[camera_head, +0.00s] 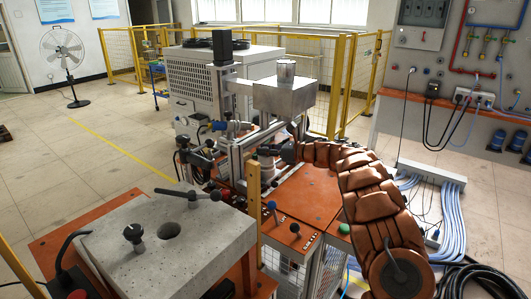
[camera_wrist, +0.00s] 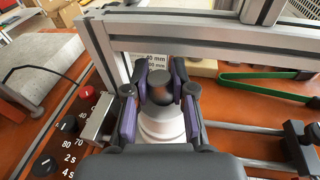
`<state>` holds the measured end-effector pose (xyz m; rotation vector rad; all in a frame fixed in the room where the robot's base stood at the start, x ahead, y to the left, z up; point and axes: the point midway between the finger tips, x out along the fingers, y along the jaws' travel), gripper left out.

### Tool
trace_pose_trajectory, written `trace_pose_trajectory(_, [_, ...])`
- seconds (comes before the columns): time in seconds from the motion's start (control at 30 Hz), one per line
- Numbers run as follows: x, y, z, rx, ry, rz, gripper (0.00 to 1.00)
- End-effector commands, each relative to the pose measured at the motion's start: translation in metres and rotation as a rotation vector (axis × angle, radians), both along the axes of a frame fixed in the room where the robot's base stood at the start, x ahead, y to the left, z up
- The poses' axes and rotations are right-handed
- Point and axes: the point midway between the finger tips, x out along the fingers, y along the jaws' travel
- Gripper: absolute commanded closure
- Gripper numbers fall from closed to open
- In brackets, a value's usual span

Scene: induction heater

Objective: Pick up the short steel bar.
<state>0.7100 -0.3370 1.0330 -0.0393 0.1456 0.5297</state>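In the wrist view, my gripper (camera_wrist: 161,82) reaches down around a dark, round-topped piece with a brownish sheen, which looks like the short steel bar (camera_wrist: 159,92). It stands above a white stepped round support (camera_wrist: 161,127). Purple finger pads lie close on its left and right. I cannot tell whether they touch it. The bar's lower part is hard to make out. In the head view, my gripper (camera_head: 271,151) is beside the machine's upright frame, at the end of my copper-coloured arm, and the bar cannot be made out.
An aluminium frame (camera_wrist: 230,27) stands just beyond the fingers. A metal rod (camera_wrist: 250,130) is at the right. A knob panel (camera_wrist: 70,124) is at the left. A stone-topped table (camera_head: 135,255) stands front left.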

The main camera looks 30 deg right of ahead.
Motion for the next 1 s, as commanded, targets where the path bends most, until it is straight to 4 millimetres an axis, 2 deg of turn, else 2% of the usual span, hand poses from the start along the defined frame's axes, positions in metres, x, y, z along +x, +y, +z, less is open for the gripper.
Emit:
trace_pose_trajectory(0.1, [0.000,0.001,0.000,0.000,0.000,0.002,1.00])
trace_pose_trajectory(0.53, [0.000,0.002,0.002,0.000,0.000,0.005,1.00])
trace_pose_trajectory(0.67, [0.001,0.002,0.011,-0.002,-0.002,0.004,1.00])
trace_pose_trajectory(0.87, [0.000,0.001,0.035,-0.003,-0.002,0.003,1.00])
trace_pose_trajectory(1.0, [-0.007,0.004,0.034,-0.001,0.005,0.002,1.00])
